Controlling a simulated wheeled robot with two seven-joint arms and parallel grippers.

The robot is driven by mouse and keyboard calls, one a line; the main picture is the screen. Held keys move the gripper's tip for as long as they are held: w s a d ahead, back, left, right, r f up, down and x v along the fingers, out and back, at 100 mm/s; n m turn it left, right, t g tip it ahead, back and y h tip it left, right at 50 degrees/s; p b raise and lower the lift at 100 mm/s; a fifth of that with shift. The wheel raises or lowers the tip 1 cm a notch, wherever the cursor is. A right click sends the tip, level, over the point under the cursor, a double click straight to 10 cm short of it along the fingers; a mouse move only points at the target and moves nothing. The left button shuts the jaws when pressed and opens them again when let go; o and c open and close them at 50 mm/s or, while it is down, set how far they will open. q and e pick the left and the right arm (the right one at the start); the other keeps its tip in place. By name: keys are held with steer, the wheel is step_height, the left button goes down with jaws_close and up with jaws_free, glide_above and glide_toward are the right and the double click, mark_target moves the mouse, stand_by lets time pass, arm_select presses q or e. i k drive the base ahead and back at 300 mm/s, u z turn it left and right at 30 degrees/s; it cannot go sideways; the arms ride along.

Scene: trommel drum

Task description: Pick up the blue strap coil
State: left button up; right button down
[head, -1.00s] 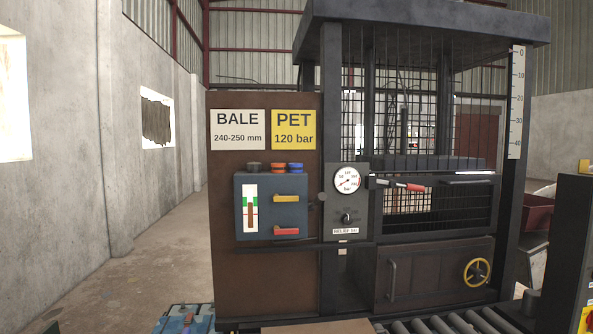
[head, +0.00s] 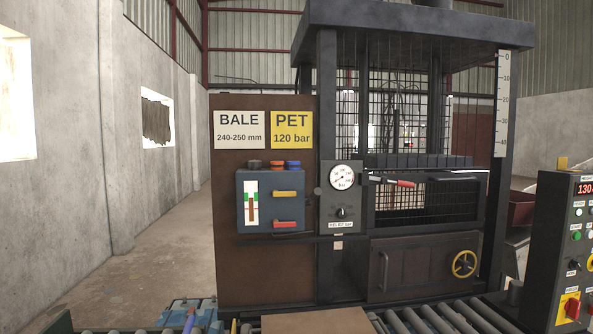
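The blue strap coil (head: 293,164) is a small, flat blue ring. It sits at the right end of a row of coils on top of the blue-grey box (head: 258,218), which is fixed to the brown panel of the baling press. An orange coil (head: 278,163) is right beside it, and a dark coil (head: 255,164) is at the left end. Neither of my grippers is in view, and nothing is touching the blue coil.
The press (head: 415,20) fills the middle, with a pressure gauge (head: 342,176) and a red-ended lever (head: 398,183). A roller conveyor (head: 425,319) runs along its foot. A control panel (head: 560,240) stands at right. A blue object (head: 190,308) is low left. The left floor is clear.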

mark_target(290, 166)
steer(key=k, duration=0.25)
steer(key=u, duration=1.15)
steer(key=i, duration=0.9)
steer(key=z, duration=1.75)
